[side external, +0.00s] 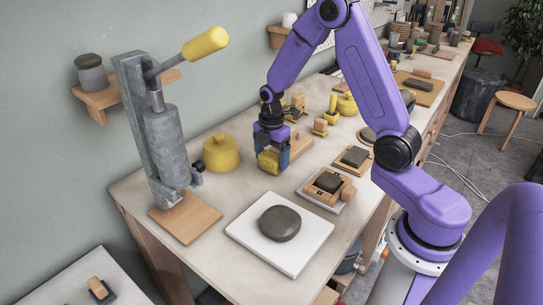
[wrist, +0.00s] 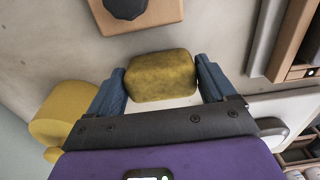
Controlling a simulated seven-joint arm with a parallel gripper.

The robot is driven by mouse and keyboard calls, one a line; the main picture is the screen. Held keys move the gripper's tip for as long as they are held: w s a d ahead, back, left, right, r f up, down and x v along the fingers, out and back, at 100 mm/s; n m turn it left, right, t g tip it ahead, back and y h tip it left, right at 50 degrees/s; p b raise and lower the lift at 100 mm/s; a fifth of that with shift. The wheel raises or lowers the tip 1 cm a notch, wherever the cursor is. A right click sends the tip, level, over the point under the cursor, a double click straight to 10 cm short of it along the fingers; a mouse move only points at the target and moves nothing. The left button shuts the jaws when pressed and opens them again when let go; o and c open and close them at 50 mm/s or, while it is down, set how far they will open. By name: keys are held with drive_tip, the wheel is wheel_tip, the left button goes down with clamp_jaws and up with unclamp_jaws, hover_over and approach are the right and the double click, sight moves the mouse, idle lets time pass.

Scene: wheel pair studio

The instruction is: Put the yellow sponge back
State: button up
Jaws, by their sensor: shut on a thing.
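My gripper (side external: 271,156) is over the middle of the workbench, pointing down. Its blue fingers are shut on the yellow sponge (side external: 267,162), a rounded, mottled block. In the wrist view the sponge (wrist: 160,82) sits between the two fingertips, one on each end. It appears to be close above the bench top; whether it touches the bench I cannot tell.
A white slab (side external: 249,240) bearing a dark disc (side external: 280,223) lies in front. Wooden holders with dark blocks (side external: 328,182) line the right. Small wooden and yellow items stand behind.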

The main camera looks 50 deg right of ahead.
sight(271, 154)
drive_tip(key=shift+f, duration=0.1)
drive_tip(key=o, duration=1)
drive_tip(key=shift+f, duration=0.1)
drive_tip(key=shift+c, duration=0.2)
wheel_tip(271, 154, up, 12)
drive_tip(key=s+a+r+m, duration=0.1)
drive_tip(key=s+a+r, duration=0.1)
drive_tip(key=s+a, duration=0.4)
drive_tip(key=s+a+m, duration=0.2)
drive_tip(key=s, duration=0.9)
drive_tip(key=s+a+m, duration=0.2)
drive_tip(key=s+a, duration=0.1)
drive_tip(key=s, duration=0.9)
drive_tip(key=shift+a+f, duration=0.35)
drive_tip(key=shift+f, duration=0.05)
drive_tip(key=shift+w, duration=0.1)
